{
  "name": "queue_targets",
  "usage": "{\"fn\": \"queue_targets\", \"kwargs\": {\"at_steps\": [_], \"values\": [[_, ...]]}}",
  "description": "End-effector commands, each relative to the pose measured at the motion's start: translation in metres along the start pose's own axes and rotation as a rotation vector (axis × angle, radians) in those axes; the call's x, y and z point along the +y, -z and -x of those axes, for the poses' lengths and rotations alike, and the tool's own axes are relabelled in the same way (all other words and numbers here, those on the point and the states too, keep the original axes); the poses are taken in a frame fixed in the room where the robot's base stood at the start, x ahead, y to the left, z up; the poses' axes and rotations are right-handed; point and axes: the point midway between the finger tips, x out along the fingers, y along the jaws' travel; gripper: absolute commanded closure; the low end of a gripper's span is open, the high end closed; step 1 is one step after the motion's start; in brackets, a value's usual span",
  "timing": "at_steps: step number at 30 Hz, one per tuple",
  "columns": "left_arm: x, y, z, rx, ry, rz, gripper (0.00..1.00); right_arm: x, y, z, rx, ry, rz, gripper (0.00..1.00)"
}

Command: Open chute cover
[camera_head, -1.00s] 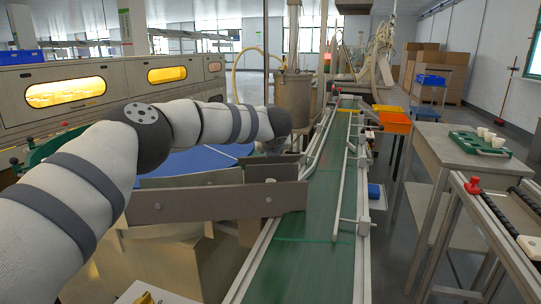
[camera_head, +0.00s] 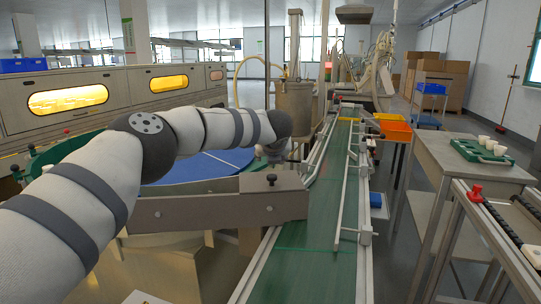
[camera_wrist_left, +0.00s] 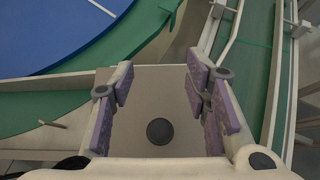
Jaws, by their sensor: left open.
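The chute (camera_head: 215,208) is a grey metal trough running from the round blue-topped table to the green conveyor. A flat grey plate that looks like its cover (camera_wrist_left: 150,82) lies across it in the left wrist view. A dark round knob (camera_wrist_left: 159,131) shows on that plate. My left gripper (camera_wrist_left: 158,75) is open above the plate, its purple-padded fingers either side, with nothing between them. I cannot tell its height above the plate. In the head view my left arm and dark wrist hide most of that gripper. My right gripper is not in view.
The green conveyor (camera_head: 318,225) with side rails (camera_head: 345,190) runs just right of the chute. The round table (camera_head: 205,166) lies behind my arm. A grey side table (camera_head: 460,152) with a green cup tray (camera_head: 482,151) stands at right.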

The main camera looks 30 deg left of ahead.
Motion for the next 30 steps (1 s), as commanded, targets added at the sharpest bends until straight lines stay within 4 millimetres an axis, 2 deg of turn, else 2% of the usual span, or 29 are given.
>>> {"fn": "queue_targets", "kwargs": {"at_steps": [5, 12, 15, 20, 30], "values": [[0.000, -0.002, 0.024, -0.001, 0.004, -0.001, 0.57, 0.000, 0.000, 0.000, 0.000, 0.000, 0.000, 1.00], [-0.001, -0.002, 0.088, -0.003, 0.004, 0.000, 0.57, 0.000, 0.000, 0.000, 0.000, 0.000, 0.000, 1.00], [0.000, -0.001, 0.106, -0.002, 0.002, 0.000, 0.57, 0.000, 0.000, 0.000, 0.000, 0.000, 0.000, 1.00], [0.000, -0.001, 0.119, -0.001, 0.000, 0.000, 0.57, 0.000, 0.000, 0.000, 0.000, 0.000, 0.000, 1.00], [0.000, 0.000, 0.120, 0.000, 0.000, 0.000, 0.57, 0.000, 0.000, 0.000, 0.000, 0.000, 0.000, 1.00]]}}
